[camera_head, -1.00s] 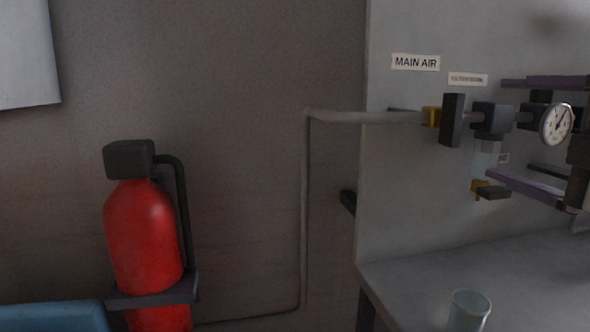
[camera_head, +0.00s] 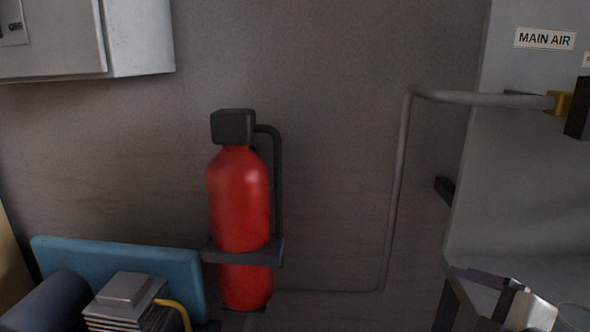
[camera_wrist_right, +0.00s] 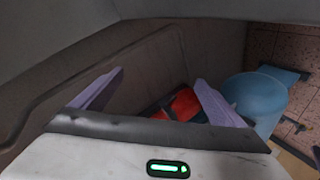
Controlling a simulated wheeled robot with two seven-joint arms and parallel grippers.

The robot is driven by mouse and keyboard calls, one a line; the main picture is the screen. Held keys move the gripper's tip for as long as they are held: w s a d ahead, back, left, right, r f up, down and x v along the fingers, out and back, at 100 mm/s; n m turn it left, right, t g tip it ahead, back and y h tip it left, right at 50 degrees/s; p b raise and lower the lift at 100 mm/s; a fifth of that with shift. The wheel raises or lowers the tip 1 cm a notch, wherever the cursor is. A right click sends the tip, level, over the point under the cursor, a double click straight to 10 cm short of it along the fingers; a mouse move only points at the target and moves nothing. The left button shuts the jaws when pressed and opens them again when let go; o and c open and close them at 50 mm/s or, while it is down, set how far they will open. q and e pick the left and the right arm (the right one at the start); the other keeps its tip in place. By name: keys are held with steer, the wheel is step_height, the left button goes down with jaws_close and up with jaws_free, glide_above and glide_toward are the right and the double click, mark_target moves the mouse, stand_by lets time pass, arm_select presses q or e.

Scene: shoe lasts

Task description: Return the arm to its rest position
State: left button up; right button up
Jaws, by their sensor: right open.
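My right gripper (camera_wrist_right: 155,92) shows in the right wrist view as two purple fingers spread wide apart, with nothing held between them. In the head view, part of what looks like the same gripper (camera_head: 490,283) shows low at the right, in front of the bench with the MAIN AIR label. Most of it is cut off or too unclear to read there. My left gripper is in neither view.
A red fire extinguisher (camera_head: 240,200) hangs on the wall; a grey pipe (camera_head: 398,180) runs to its right. A grey cabinet (camera_head: 140,38) is top left. A clear cup (camera_head: 574,318) stands bottom right. A blue bin (camera_wrist_right: 255,98) is right in the wrist view.

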steer(key=s+a+f+m+g+h, duration=0.3)
steer(key=s+f+m+g, duration=0.7)
steer(key=s+f, duration=1.35)
steer(key=w+a+f+t+y+p, duration=0.3)
steer(key=w+a+f+t+p, duration=0.1)
steer(key=w+a+f+t, duration=0.1)
steer(key=shift+a+f+m+t+y, duration=0.4)
steer(key=shift+a+f+t, duration=0.25)
steer(key=shift+a, duration=0.5)
